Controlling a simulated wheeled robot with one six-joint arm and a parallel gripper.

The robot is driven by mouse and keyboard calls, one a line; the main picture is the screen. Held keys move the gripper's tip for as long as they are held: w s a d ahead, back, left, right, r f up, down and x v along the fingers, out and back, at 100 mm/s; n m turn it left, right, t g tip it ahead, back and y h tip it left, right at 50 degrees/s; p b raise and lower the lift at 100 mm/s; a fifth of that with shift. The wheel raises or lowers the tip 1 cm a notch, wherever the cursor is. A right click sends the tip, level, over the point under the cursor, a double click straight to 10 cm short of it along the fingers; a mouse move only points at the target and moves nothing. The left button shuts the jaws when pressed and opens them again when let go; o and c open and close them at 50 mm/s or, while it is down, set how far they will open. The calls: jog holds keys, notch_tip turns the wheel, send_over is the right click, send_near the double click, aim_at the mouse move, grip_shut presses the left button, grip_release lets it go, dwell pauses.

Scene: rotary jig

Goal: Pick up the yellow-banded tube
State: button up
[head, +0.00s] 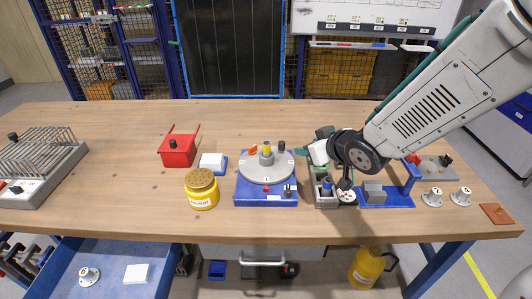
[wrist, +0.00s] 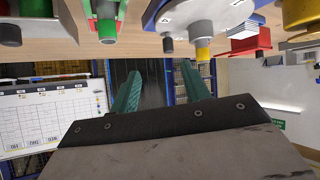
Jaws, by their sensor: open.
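A small yellow-topped tube (head: 266,147) stands upright on the grey rotary disc (head: 251,168) of the blue-based jig, mid-table. In the wrist view, which shows the table along its top edge, the yellow-topped tube (wrist: 203,47) shows beyond the right finger, with a dark piece (wrist: 167,45) beside it. Whether the yellow is a band or a cap is too small to tell. My gripper (head: 318,152) is right of the disc, above the table, apart from the tube. Its two green fingers (wrist: 160,78) are spread with nothing between them.
An orange piece (head: 252,150) and a dark one (head: 281,146) also stand on the disc. A grey block (head: 326,198) with a blue tube and a blue fixture (head: 398,197) are at right. A yellow canister (head: 201,190) and red box (head: 177,152) are at left.

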aim_at(269, 149)
jog(key=a+f+y, duration=0.1)
jog(key=a, duration=0.1)
jog(key=a+f+n+y, duration=0.1)
jog(key=a, duration=0.1)
jog(key=a+y, duration=0.1)
jog(key=a, duration=0.2)
jog(key=shift+f+n+y, duration=0.3)
jog(key=shift+f+y, duration=0.1)
jog(key=x, duration=0.5)
jog(key=r+x, duration=0.1)
jog(key=x, duration=0.1)
jog(key=shift+w+a+f, duration=0.1)
jog(key=shift+w+a, duration=0.05)
jog(key=shift+w, duration=0.25)
grip_shut()
